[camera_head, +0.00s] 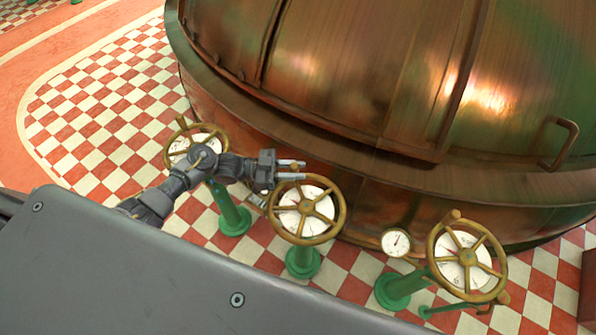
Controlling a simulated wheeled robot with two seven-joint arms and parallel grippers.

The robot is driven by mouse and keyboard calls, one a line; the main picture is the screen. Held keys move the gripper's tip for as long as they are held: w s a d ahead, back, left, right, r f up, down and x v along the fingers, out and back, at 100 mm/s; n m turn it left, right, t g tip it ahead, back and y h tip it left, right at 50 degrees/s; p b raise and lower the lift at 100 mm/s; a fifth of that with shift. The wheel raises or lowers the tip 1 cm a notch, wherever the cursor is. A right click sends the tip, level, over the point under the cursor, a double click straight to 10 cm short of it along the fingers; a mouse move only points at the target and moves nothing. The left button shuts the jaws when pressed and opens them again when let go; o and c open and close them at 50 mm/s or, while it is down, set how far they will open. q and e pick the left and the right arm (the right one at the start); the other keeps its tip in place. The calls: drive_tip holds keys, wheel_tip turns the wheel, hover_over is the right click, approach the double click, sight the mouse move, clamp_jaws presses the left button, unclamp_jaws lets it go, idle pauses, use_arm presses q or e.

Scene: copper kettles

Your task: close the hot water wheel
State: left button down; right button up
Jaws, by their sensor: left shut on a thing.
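Three brass hand wheels stand on green posts in front of a big copper kettle (365,75). The middle wheel (341,222) has a white dial behind its spokes. The left wheel (171,143) is partly covered by my left arm. The right wheel (500,256) is clear of me, with its knob at the top. The dial labels are too small to read, so I cannot tell which is the hot water wheel. My left gripper (303,169) is at the top rim of the middle wheel, shut on its handle, which the fingers mostly hide. My right gripper is not in view.
A small round gauge (396,242) stands between the middle and right wheels. The kettle's curved side is close behind the wheels, with a handle (562,143) at the right. My grey body covers the lower left. Checkered floor (95,115) lies open at the upper left.

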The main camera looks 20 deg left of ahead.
use_arm(q)
drive_tip(key=c, duration=1.2)
unclamp_jaws()
drive_tip(key=shift+c, duration=0.2)
wheel_tip(320, 180, up, 3)
drive_tip(key=shift+f+p, duration=0.2)
drive_tip(key=shift+p, duration=0.1)
drive_tip(key=s+d+r+p, duration=0.1)
drive_tip(key=s+d+r, duration=0.1)
drive_tip(key=s+r, duration=0.3)
drive_tip(key=s+d+r+p, duration=0.1)
drive_tip(key=s+d+r, duration=0.1)
drive_tip(key=s+r, duration=0.3)
drive_tip(key=s, duration=0.3)
drive_tip(key=shift+d+r, duration=0.2)
drive_tip(key=shift+d, duration=0.05)
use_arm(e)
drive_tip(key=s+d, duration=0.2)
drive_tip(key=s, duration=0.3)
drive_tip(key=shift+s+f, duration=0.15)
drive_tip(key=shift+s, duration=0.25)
use_arm(q)
drive_tip(key=shift+r+p, duration=0.1)
drive_tip(key=shift+p, duration=0.25)
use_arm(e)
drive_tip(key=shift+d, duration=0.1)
